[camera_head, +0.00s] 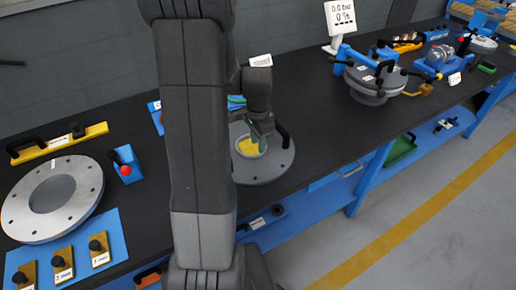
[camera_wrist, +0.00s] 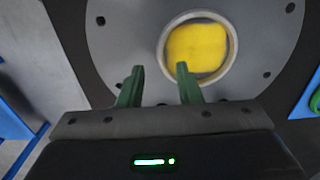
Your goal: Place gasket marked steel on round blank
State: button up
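A grey round flanged plate (camera_head: 268,168) with bolt holes lies on the black bench in the head view, and in the wrist view (camera_wrist: 125,30). I cannot tell whether this ring is the steel gasket; no marking is readable. My gripper (camera_head: 257,144) is over this plate. In the wrist view its green fingers (camera_wrist: 160,70) are apart with nothing between them, the right fingertip overlapping the ring's lower left edge. I cannot make out which part is the round blank.
A light grey flange ring (camera_head: 82,203) lies at the left, beside a blue board (camera_head: 115,238) with several numbered, knobbed blocks. A yellow bar (camera_head: 85,139) and a blue holder with a red ball (camera_head: 128,170) are behind. A clamped round assembly (camera_head: 372,85) stands at right.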

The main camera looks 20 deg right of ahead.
notch_tip(320, 180, up, 8)
dwell(0.4)
